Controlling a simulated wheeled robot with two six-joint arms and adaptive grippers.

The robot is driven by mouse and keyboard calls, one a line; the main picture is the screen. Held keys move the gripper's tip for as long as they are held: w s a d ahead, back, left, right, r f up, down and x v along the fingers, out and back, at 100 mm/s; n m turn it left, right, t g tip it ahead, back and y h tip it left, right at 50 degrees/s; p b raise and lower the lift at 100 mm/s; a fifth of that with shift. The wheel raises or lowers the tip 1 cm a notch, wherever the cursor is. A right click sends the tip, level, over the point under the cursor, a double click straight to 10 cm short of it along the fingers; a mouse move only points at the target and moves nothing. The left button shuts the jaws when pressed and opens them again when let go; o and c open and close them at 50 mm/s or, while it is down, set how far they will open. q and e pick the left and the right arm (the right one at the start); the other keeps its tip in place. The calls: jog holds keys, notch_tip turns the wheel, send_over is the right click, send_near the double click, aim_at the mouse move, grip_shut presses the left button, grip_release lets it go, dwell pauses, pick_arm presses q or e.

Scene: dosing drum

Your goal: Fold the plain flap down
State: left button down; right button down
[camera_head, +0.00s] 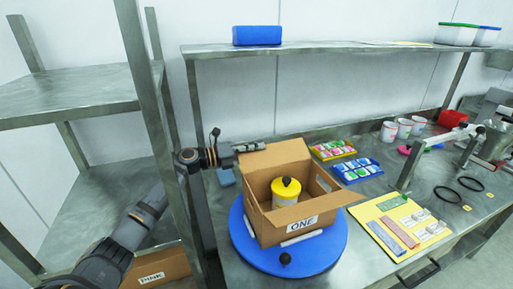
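An open cardboard box (262,224) stands on a round blue turntable (325,255). A plain flap (275,157) stands up and leans outward at the box's back. Another flap spreads outward at the front right, above or bearing a label reading "ONE" (302,223); I cannot tell which. A yellow canister (285,194) with a black knob sits inside the box. My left gripper (258,147) is at the back flap's upper left edge, touching or very close. Its fingers are too small to tell open from shut. My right gripper is not in view.
A metal shelf rack (75,92) stands at the left, near my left arm. Trays of coloured items (355,170) and a yellow board (405,226) lie right of the turntable. White cups (389,131) stand behind. A shelf (330,47) runs above the bench.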

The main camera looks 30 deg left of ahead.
pick_arm(q)
jog(key=shift+s+d+r+m+p, duration=0.2)
jog(key=shift+r+m+p, duration=0.2)
jog(key=shift+m+p, duration=0.15)
jog(key=shift+s+d+r+m+p, duration=0.1)
jog(key=shift+d+r+m+p, duration=0.05)
jog(key=shift+r+m+p, duration=0.4)
jog(key=shift+s+d+r+m+p, duration=0.15)
jog(key=shift+s+d+m+p, duration=0.05)
jog(key=shift+m+p, duration=0.5)
jog(key=shift+s+d+r+m+p, duration=0.2)
jog(key=shift+s+d+m+p, duration=0.1)
jog(key=shift+m+p, duration=0.3)
jog(key=shift+s+d+r+m+p, duration=0.2)
jog(key=shift+d+m+p, duration=0.15)
jog(key=shift+m, duration=0.45)
jog(key=c, duration=1.6)
grip_release()
jog(key=shift+r, duration=0.4)
notch_tip(320, 180, up, 9)
